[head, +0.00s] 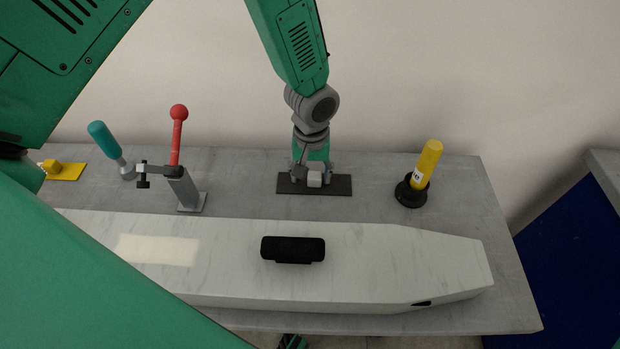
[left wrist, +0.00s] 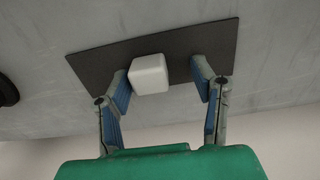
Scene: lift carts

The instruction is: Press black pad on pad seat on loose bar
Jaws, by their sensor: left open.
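A black pad (head: 293,247), a dark block with a narrower foot, rests on top of the long pale loose bar (head: 370,262), near its middle. The seat under the pad is hidden, and I cannot tell how deep the pad sits. My left gripper (head: 312,178) is behind the bar, over a flat dark plate (head: 338,186). It is open, with its fingers on either side of a small pale cube (left wrist: 150,74) on that plate. My right gripper is not in view.
A red-handled clamp (head: 176,140) and a teal handle (head: 104,140) stand behind the bar at left, near a yellow block (head: 50,166). A yellow-handled tool (head: 427,164) in a black base stands at right. The grey table (head: 460,190) ends beyond it.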

